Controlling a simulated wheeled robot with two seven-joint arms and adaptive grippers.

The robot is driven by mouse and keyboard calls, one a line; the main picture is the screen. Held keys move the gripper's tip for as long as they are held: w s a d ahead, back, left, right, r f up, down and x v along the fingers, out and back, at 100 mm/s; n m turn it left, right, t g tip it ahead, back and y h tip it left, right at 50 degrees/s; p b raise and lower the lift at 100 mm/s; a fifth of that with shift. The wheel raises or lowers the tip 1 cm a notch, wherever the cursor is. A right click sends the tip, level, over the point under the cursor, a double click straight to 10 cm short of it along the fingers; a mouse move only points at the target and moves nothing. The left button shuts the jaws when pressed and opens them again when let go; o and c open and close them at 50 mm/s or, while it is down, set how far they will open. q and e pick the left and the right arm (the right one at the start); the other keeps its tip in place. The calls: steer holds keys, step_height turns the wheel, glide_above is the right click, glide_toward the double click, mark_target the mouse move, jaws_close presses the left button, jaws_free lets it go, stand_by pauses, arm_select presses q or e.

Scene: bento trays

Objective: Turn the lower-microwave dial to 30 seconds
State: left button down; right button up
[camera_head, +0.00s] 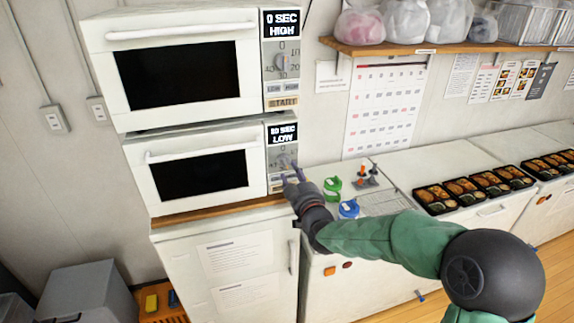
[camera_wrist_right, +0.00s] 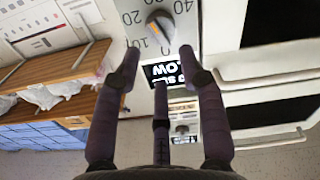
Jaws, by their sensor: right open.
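The lower microwave (camera_head: 205,140) is white with a dark window and a control panel at its right. Its grey dial (camera_head: 284,161) also shows in the wrist view (camera_wrist_right: 159,27), with an orange mark and the numbers 10, 20 and 40 around it. Its display (camera_head: 283,133) reads LOW under a seconds figure whose first digit I cannot read surely. My right gripper (camera_head: 292,176) is open just in front of the panel. In the wrist view its spread fingers (camera_wrist_right: 159,58) are around the space just below the dial, apparently not closed on it. My left gripper is out of view.
The upper microwave (camera_head: 185,25) sits above, its display reading 0 SEC HIGH. Green and blue tape dispensers (camera_head: 349,209) stand on the counter near my right arm. Several filled bento trays (camera_head: 437,199) lie farther right. A wooden shelf (camera_head: 440,48) holds bags above.

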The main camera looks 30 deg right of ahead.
mark_target(286, 162)
steer(key=shift+p+x, duration=0.3)
steer(key=shift+x, duration=2.35)
jaws_close()
